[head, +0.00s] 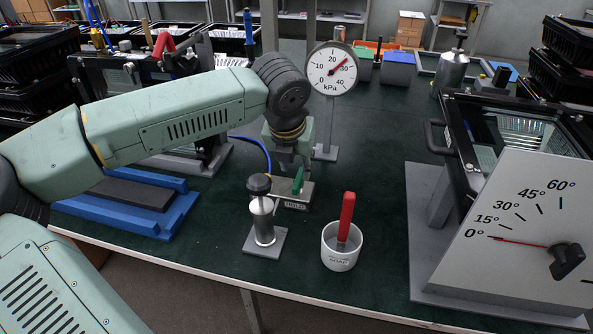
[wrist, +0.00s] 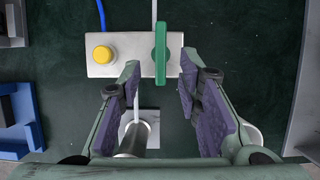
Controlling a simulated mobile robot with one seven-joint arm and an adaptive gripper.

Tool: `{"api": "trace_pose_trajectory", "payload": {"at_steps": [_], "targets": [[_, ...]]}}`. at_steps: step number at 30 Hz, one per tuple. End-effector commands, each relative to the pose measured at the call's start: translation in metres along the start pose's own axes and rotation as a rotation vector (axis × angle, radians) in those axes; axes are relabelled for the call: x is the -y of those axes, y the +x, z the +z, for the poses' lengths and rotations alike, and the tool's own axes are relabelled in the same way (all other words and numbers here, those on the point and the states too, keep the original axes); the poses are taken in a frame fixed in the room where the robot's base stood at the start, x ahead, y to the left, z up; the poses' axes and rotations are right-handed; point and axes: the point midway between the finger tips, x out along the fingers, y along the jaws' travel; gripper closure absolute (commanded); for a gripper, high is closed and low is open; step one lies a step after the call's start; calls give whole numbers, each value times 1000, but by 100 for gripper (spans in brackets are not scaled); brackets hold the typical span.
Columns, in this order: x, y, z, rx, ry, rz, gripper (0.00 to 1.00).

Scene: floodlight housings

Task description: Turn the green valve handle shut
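The green valve handle (head: 297,181) sits on a small metal block (head: 293,203) labelled HOLD. In the wrist view the handle (wrist: 161,52) is a narrow bar pointing up and down the picture, across the block's length, near its right end. A yellow button (wrist: 102,53) is on the block's left part. My gripper (wrist: 159,76) is open and empty, with its purple-padded fingers spread either side of the handle's line. In the wrist view the fingertips are near the handle's lower end and apart from it. In the head view my gripper (head: 290,160) hangs over the block and partly hides it.
A dial gauge (head: 332,69) reading a little above 30 kPa stands behind. A black-knobbed metal cylinder (head: 263,222) and a white cup (head: 341,250) with a red-handled tool stand in front. A tilt-scale fixture (head: 520,225) is at right, a blue cradle (head: 130,207) at left.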

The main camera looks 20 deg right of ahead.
Motion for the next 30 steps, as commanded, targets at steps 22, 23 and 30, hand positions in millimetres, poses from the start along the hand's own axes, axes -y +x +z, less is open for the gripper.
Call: {"api": "trace_pose_trajectory", "payload": {"at_steps": [22, 23, 30], "targets": [[1, 53, 0, 2, 1, -3, 71], [1, 53, 0, 2, 1, -3, 73], [1, 53, 0, 2, 1, -3, 89]]}}
